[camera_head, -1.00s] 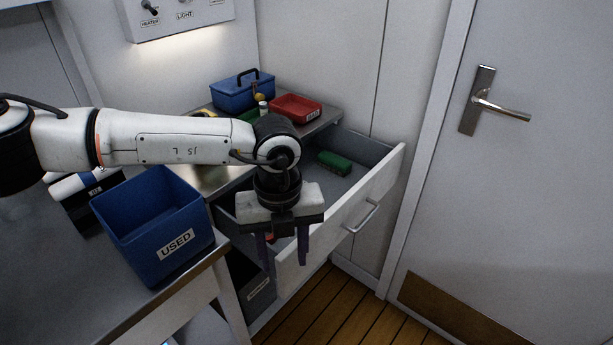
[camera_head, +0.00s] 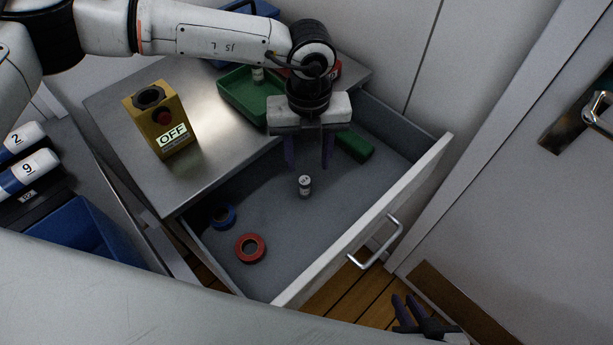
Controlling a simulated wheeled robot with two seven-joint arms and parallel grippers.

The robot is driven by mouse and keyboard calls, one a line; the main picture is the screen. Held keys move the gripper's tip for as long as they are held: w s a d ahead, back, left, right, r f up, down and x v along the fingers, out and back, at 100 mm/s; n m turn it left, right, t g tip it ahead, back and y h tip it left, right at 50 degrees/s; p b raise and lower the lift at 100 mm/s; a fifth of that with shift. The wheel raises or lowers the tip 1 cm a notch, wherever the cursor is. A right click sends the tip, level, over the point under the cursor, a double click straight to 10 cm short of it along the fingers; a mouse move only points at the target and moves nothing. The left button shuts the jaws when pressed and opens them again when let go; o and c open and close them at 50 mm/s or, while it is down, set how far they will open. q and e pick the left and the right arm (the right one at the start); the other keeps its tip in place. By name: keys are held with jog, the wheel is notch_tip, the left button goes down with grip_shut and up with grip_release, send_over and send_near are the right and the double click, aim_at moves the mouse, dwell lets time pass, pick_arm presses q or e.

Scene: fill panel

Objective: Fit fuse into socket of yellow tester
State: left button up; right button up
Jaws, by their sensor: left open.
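The yellow tester (camera_head: 176,105) stands on the metal worktop, with a dark round socket (camera_head: 150,97) on top, a red button and an "OFF" label on its front. A small white and grey cylinder (camera_head: 305,186), which looks like a fuse, stands in the open drawer. A similar cylinder (camera_head: 257,75) stands in the green tray (camera_head: 240,101). My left gripper (camera_head: 309,163) is open and empty, pointing down over the drawer, just above and behind the drawer's cylinder in the picture. My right gripper (camera_head: 404,309) shows at the bottom right; its jaw gap is unclear.
The open drawer (camera_head: 368,226) also holds a red tape roll (camera_head: 250,248), a blue tape roll (camera_head: 222,217) and a green block (camera_head: 354,147). White-blue numbered cylinders (camera_head: 28,170) and a blue bin (camera_head: 75,232) are at left. A door (camera_head: 540,190) stands at right.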

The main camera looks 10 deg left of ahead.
aim_at(305, 179)
pick_arm(q)
jog(key=shift+f, duration=0.75)
jog(key=f, duration=0.3)
jog(key=f+p, duration=0.1)
jog(key=shift+a+f, duration=0.2)
jog(key=shift+a, duration=0.2)
jog(key=shift+f, duration=0.35)
pick_arm(e)
jog(key=shift+w+r, duration=0.45)
jog(key=shift+r, duration=0.35)
pick_arm(q)
jog(key=shift+c, duration=0.5)
jog(key=shift+r, duration=0.1)
grip_shut()
pick_arm(e)
jog(key=shift+s+f, duration=0.1)
jog(key=shift+s, duration=0.05)
